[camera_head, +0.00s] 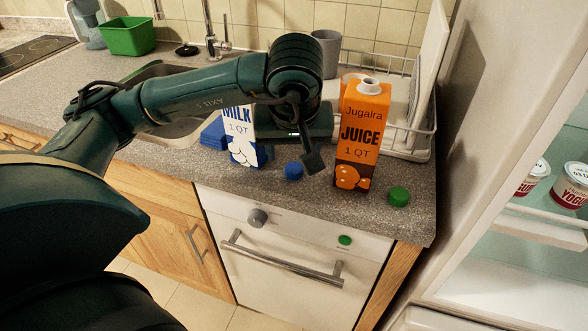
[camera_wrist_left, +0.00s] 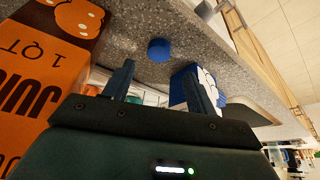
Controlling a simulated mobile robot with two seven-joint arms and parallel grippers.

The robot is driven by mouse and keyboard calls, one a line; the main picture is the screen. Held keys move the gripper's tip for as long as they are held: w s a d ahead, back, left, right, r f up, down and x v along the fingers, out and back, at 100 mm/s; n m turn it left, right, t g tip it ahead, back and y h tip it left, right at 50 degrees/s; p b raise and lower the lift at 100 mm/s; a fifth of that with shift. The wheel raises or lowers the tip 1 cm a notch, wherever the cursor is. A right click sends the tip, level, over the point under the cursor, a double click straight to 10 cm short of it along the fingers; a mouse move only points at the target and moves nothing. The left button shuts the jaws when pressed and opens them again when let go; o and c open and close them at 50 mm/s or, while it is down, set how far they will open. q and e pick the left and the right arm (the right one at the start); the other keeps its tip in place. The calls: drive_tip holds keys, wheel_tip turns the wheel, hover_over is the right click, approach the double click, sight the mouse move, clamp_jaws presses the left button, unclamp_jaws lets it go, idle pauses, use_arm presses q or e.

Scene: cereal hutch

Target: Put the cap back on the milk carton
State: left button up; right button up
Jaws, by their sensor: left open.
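The blue cap (camera_head: 293,171) lies on the grey counter between the milk carton and the juice carton. It also shows in the left wrist view (camera_wrist_left: 158,50), beyond the gap between my fingers. The white and blue milk carton (camera_head: 240,138) stands upright left of the cap; my arm hides its top. Part of it shows behind my right-hand finger in the left wrist view (camera_wrist_left: 178,88). My left gripper (camera_head: 292,156) is open and empty, close above and behind the cap; it shows in the wrist view too (camera_wrist_left: 160,72). My right gripper is not in view.
An orange juice carton (camera_head: 358,135) stands close right of my gripper, its spout uncapped. A green cap (camera_head: 398,196) lies near the counter's front right. Behind are a white dish rack (camera_head: 416,145) and a grey cup (camera_head: 325,52). A fridge with yogurt cups (camera_head: 572,185) is at right.

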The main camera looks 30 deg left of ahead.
sight(294, 168)
use_arm(q)
drive_tip(key=x, duration=0.5)
drive_tip(key=shift+s+d+f+p, duration=0.15)
drive_tip(key=shift+d+f+p, duration=0.05)
drive_tip(key=shift+d+p, duration=0.15)
drive_tip(key=shift+c, duration=0.4)
drive_tip(key=c, duration=1)
drive_tip(key=shift+r, duration=0.1)
wheel_tip(294, 168, up, 18)
drive_tip(key=p, duration=0.2)
